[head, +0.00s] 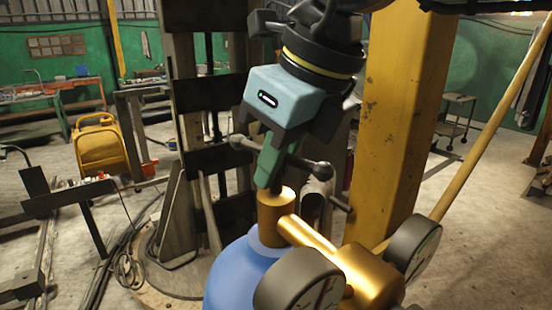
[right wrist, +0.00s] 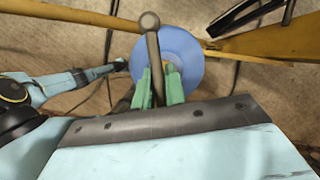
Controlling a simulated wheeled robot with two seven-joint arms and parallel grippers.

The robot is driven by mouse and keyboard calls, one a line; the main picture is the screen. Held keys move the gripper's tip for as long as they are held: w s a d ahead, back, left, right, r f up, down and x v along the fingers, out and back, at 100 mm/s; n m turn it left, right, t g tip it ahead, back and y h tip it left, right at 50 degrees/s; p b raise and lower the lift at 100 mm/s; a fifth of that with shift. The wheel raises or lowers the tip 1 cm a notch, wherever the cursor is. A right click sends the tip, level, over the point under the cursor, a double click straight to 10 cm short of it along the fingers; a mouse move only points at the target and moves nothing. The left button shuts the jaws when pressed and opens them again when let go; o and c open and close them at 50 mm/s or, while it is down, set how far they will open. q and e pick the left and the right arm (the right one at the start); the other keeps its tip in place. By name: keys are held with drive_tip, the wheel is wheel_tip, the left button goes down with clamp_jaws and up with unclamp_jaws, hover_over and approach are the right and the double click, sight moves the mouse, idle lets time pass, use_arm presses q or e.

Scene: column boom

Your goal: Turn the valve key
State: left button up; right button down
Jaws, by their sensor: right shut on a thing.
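The valve key is a dark bar with ball ends (head: 319,171), standing over the brass valve (head: 272,218) on top of a blue cylinder (head: 235,272). My right gripper (head: 268,172) comes down from above with its green fingers shut on the valve key. In the right wrist view, the key's bar (right wrist: 152,45) runs between the green fingers (right wrist: 158,88), with one ball end sticking out beyond them. The blue cylinder top (right wrist: 185,52) lies below. The fingers partly hide the key's lower part and the valve stem.
Two dark round gauges (head: 298,280) (head: 411,246) sit on the brass regulator (head: 365,275) close in front. A yellow post (head: 396,120) stands just right of my gripper. A dark steel frame (head: 208,125) rises behind it. Cables (head: 125,255) lie on the floor at left.

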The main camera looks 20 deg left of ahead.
idle(0.7)
drive_tip(key=c, duration=1.4)
unclamp_jaws()
drive_tip(key=shift+c, duration=0.2)
drive_tip(key=shift+r, duration=0.1)
drive_tip(key=b+v, duration=0.1)
drive_tip(key=v, duration=1.2)
drive_tip(key=shift+s+d+r, duration=0.1)
drive_tip(key=shift+d, duration=0.05)
